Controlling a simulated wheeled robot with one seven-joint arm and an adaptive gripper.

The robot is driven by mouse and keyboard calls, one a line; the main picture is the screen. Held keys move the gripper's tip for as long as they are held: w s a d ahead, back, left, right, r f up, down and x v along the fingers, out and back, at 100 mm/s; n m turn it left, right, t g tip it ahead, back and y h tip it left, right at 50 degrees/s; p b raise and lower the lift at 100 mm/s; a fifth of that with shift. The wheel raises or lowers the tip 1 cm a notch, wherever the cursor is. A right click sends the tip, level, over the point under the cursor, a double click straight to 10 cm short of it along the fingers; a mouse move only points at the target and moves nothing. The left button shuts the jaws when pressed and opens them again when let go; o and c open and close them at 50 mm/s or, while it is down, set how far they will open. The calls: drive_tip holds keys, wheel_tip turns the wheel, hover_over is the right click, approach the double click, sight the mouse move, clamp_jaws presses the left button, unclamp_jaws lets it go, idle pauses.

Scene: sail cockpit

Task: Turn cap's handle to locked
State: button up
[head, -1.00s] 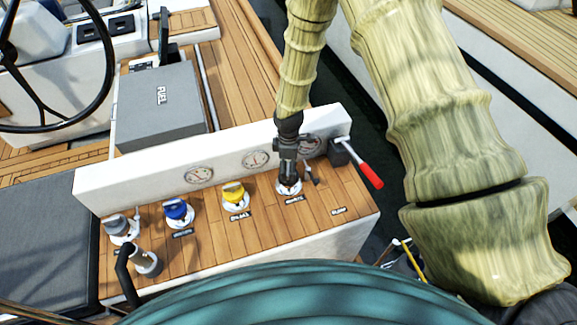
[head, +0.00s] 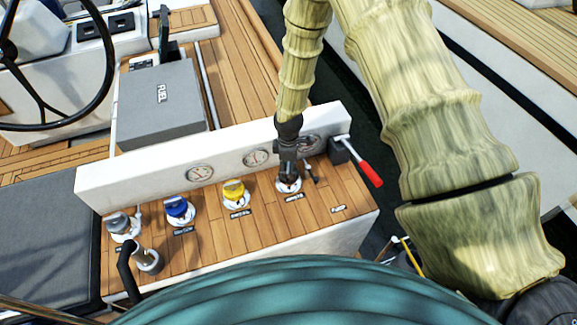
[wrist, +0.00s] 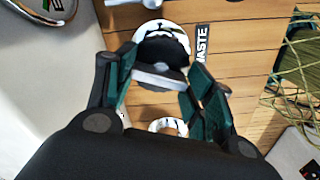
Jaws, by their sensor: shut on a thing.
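The waste cap is black with a grey handle bar (wrist: 157,78) and a white ring base (wrist: 178,29). It sits on the teak deck beside a label reading WASTE (wrist: 203,43) in the wrist view. My gripper (wrist: 162,73) reaches down over it, with its green-padded fingers on either side of the handle, shut on it. In the head view my gripper (head: 288,174) stands upright over the cap and hides most of it; the white base (head: 289,187) shows around the fingertips. Lock marks cannot be read.
Yellow (head: 234,190), blue (head: 178,208) and grey (head: 119,224) caps stand in a row to the left. A white gauge panel (head: 220,157) rises behind. A red-handled lever (head: 366,170) is close on the right. A second white ring (wrist: 158,125) shows below the handle.

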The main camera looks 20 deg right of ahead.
drive_tip(key=m+b, duration=0.2)
drive_tip(key=m, duration=0.1)
drive_tip(key=shift+f+m+b, duration=0.15)
drive_tip(key=shift+m+b, duration=0.25)
drive_tip(key=m+b, duration=0.2)
drive_tip(key=m, duration=0.2)
drive_tip(key=shift+m, duration=0.3)
drive_tip(key=m+b, duration=0.1)
drive_tip(key=m, duration=0.3)
drive_tip(key=m+b, duration=0.1)
drive_tip(key=m, duration=0.4)
drive_tip(key=shift+m, duration=0.4)
drive_tip(key=o, duration=1)
drive_tip(key=shift+o, duration=0.2)
